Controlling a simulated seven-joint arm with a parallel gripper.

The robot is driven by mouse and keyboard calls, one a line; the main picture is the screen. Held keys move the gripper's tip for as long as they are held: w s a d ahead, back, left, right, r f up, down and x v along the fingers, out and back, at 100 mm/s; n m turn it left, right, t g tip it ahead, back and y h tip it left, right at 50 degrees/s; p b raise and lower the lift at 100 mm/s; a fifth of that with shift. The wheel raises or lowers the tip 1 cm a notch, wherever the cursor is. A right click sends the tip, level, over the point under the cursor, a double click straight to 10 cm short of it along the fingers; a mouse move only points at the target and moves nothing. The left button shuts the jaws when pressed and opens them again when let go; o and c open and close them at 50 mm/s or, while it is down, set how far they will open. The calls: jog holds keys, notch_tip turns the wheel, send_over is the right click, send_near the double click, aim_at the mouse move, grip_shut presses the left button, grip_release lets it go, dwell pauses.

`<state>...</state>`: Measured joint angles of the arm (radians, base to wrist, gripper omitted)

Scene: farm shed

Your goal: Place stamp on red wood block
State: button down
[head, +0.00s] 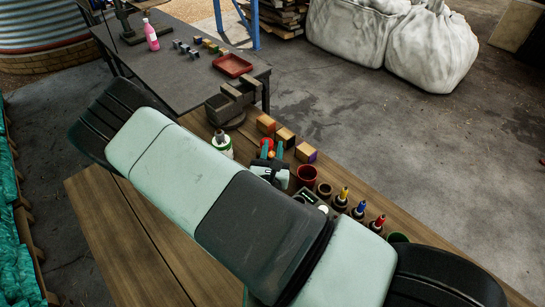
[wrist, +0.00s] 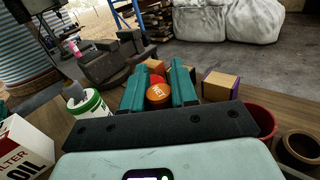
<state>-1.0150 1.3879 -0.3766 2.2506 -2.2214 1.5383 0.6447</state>
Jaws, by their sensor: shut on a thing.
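My gripper (wrist: 158,92) has its teal fingers closed around a round orange piece with white lettering (wrist: 159,95), apparently the stamp's top. The orange piece also shows in the head view (head: 271,154), low over the wooden bench. A patch of red shows just behind it between the fingers; I cannot tell whether it belongs to the stamp or a block. Three wood blocks stand in a row behind and right of my gripper: a left one (head: 266,124), a middle dark-sided one (head: 285,137) and a right purple-sided one (head: 305,154). No block's red face shows clearly.
A white-and-green bottle (head: 222,145) stands left of my gripper, near a vise (head: 226,108). A red cup (head: 307,177), a dark cup (head: 324,191) and several colour-tipped bottles (head: 341,199) stand to the right. An oil filter box (wrist: 25,148) is at lower left in the wrist view.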

jog(key=shift+f, duration=1.35)
jog(key=shift+f, duration=0.15)
jog(key=c, duration=0.9)
grip_release()
